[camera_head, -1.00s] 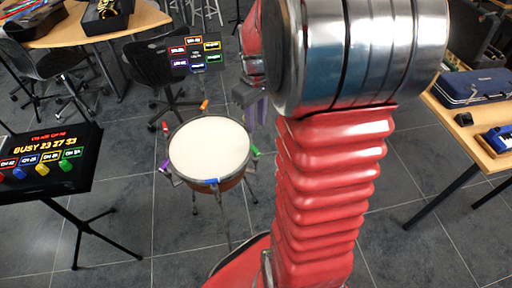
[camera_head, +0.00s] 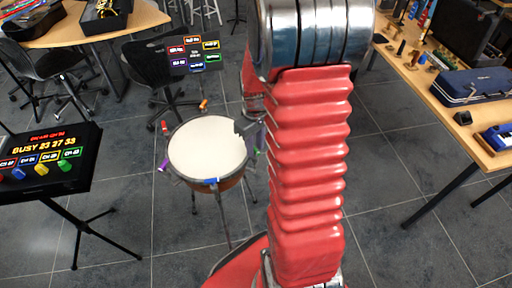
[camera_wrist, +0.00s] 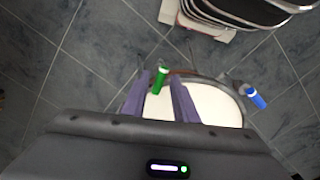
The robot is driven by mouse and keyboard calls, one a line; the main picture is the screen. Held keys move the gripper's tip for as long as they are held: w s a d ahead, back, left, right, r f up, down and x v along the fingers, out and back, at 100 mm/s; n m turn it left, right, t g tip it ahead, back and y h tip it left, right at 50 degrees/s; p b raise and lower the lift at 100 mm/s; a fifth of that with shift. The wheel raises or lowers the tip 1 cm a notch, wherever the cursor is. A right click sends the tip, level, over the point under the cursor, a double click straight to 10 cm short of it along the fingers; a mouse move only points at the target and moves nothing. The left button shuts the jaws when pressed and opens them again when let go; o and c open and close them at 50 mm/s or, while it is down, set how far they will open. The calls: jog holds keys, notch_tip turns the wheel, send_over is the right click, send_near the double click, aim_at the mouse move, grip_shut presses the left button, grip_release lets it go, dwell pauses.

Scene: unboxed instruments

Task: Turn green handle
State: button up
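The green handle (camera_wrist: 159,80) is a short bright green peg at the rim of the white-topped drum (camera_head: 205,146). In the wrist view it shows between the two purple-grey fingers of my gripper (camera_wrist: 161,76), with a gap to each finger. My gripper is open. In the head view my gripper (camera_head: 252,132) is at the drum's right edge, partly behind my red arm, and the green handle is largely hidden there. The drumhead also shows in the wrist view (camera_wrist: 215,102). I cannot tell how deep the handle sits between the fingers.
The drum's rim also carries blue (camera_head: 211,181), purple (camera_head: 163,166), red (camera_head: 165,127) and orange (camera_head: 204,104) handles. A black panel on a stand (camera_head: 50,160) is left. A small panel (camera_head: 195,54) is behind. A table (camera_head: 455,110) is right. Floor lies between.

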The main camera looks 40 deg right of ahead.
jog(key=shift+f, duration=0.75)
jog(key=shift+c, duration=0.2)
grip_shut()
